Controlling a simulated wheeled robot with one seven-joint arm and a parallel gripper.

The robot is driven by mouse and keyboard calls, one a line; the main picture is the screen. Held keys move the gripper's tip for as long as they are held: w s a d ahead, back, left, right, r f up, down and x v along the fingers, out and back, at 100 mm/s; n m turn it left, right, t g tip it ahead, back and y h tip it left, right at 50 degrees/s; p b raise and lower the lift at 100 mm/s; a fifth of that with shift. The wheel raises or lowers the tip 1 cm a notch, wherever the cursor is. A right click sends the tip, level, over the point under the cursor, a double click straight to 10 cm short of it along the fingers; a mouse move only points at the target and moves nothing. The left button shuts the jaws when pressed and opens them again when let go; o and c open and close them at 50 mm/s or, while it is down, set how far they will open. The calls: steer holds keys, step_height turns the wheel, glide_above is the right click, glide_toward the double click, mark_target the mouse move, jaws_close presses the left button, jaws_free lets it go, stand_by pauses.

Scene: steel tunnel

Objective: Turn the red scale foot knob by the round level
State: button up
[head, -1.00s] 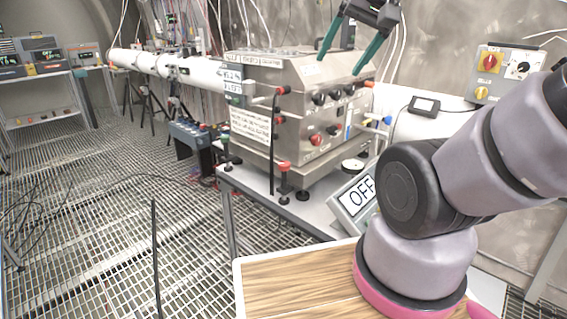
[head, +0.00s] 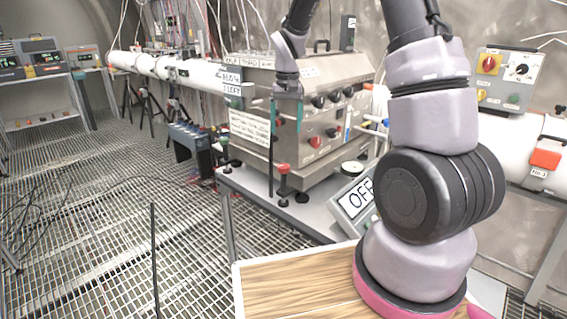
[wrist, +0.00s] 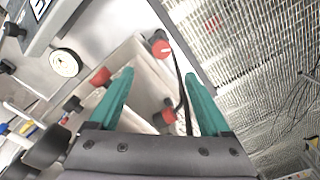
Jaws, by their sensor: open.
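The red scale foot knob (head: 284,169) stands on a dark stem at the front corner of the bench, below the steel box. In the wrist view the knob (wrist: 161,47) shows beyond my fingertips, between their lines, with a pale mark on top. The round level (head: 352,167) is a white disc to the right of the knob; it also shows at the left of the wrist view (wrist: 65,63). My gripper (head: 287,122) points down with teal fingers, above the knob and in front of the box. It is open and empty, apart from the knob.
The steel box (head: 325,95) carries several black and red panel knobs close to my fingers. A thin black rod (head: 271,150) stands just left of the foot knob. The OFF display (head: 357,198) is at the bench's right.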

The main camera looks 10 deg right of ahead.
mark_target(283, 165)
steer(key=f, duration=1.3)
steer(key=shift+w+a+f, duration=0.3)
steer(key=shift+w, duration=0.1)
jaws_close()
